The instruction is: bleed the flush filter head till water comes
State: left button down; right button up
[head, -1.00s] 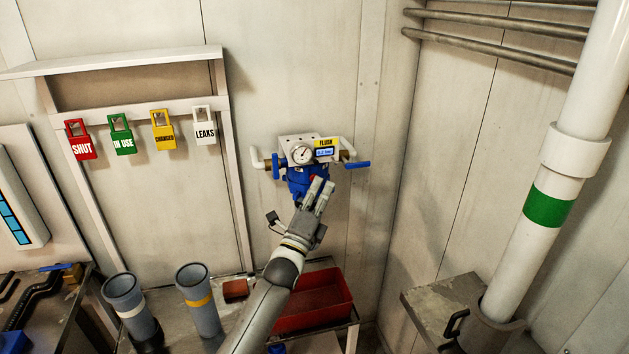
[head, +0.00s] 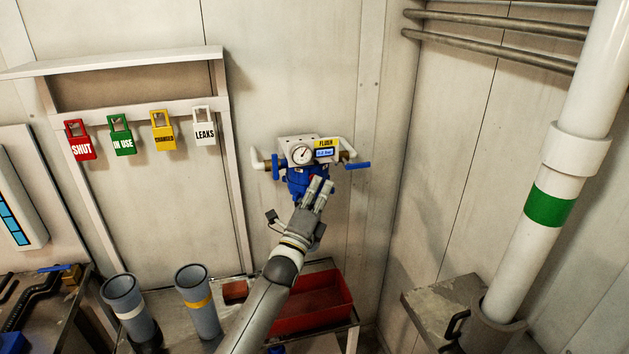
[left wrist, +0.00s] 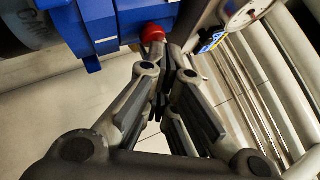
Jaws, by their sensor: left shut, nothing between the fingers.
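The flush filter head (head: 300,180) is on the back wall, blue below a pale block with a round gauge (head: 301,154), a small lit display (head: 325,153) and a yellow FLUSH label (head: 326,143). Blue-handled valves flank it, the right handle (head: 357,165) sticking out sideways. My left gripper (head: 320,184) is in front of the blue body and hides part of it. In the left wrist view its fingers (left wrist: 168,62) are shut and empty, with the tips close by a red knob (left wrist: 152,33) on the blue body; I cannot tell whether they touch. My right gripper is out of view.
A red tray (head: 345,308) sits on the bench below the head. Two grey cylinders (head: 198,300) stand to the left. Tags SHUT, IN USE, CHANGED and LEAKS (head: 204,128) hang from a rail. A thick white pipe (head: 580,120) stands at the right.

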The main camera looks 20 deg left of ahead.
pick_arm(q)
jog(key=shift+w+a, duration=0.1)
jog(key=shift+r, duration=0.1)
dwell(0.4)
jog(key=shift+s+d+p, duration=0.45)
jog(key=shift+s+d, duration=0.05)
jog(key=shift+s, duration=0.3)
jog(key=s+d+p, duration=0.1)
jog(key=s, duration=0.1)
jog(key=s+d+p, duration=0.1)
jog(key=s, duration=0.1)
jog(key=shift+d, duration=0.4)
jog(key=shift+f, duration=0.2)
